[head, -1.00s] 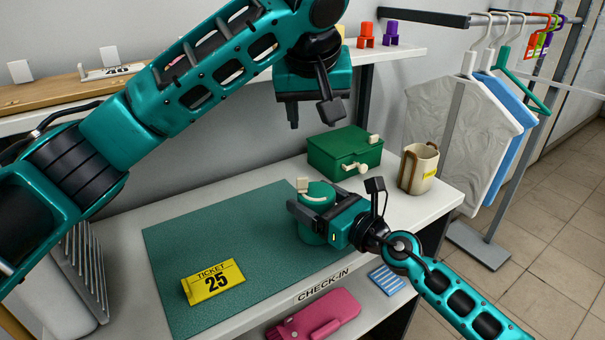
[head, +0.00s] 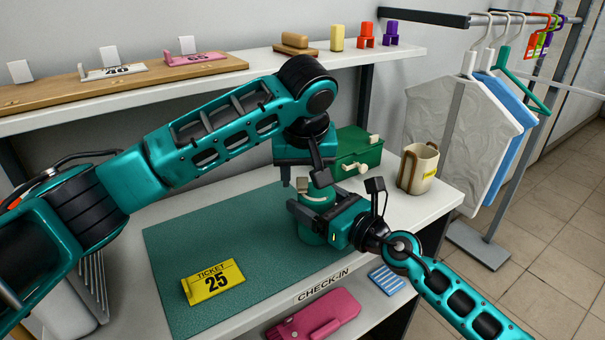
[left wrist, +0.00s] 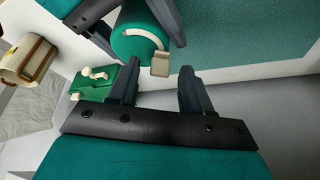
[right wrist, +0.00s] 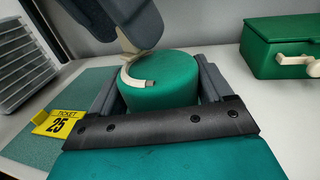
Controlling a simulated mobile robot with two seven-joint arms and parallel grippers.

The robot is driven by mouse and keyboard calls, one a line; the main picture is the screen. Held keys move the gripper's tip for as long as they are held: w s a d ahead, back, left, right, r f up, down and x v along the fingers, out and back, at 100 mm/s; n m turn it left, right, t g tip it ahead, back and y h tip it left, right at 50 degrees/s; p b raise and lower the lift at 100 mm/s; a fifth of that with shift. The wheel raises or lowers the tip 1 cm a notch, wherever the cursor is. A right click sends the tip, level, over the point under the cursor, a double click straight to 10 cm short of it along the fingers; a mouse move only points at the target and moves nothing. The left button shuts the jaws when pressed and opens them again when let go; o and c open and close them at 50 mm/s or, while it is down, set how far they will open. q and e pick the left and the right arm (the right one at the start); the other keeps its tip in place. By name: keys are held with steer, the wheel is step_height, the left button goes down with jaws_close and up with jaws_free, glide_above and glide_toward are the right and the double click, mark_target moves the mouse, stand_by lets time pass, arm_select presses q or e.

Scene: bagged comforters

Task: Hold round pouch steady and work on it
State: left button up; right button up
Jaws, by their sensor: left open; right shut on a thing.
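The round pouch (head: 312,237) is a green cylinder standing upright on the teal mat near its right end. My right gripper (right wrist: 158,76) is shut on its sides, one finger on each side. A cream curved zip strip (left wrist: 142,36) runs over the pouch top and ends in a tan pull tab (left wrist: 160,64). My left gripper (head: 303,184) is open and empty just above the pouch. In the left wrist view the tab lies a little beyond the gap between my left fingertips (left wrist: 156,78), apparently not touched. The left gripper partly hides the pouch top in the head view.
A yellow ticket 25 (head: 213,282) lies on the mat (head: 185,240), whose left part is otherwise clear. A shelf (head: 150,90) runs behind my left arm.

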arm_select(q)
steer(key=shift+w+f, duration=0.1)
steer(key=shift+f, duration=0.15)
jaws_close()
stand_by(0.3)
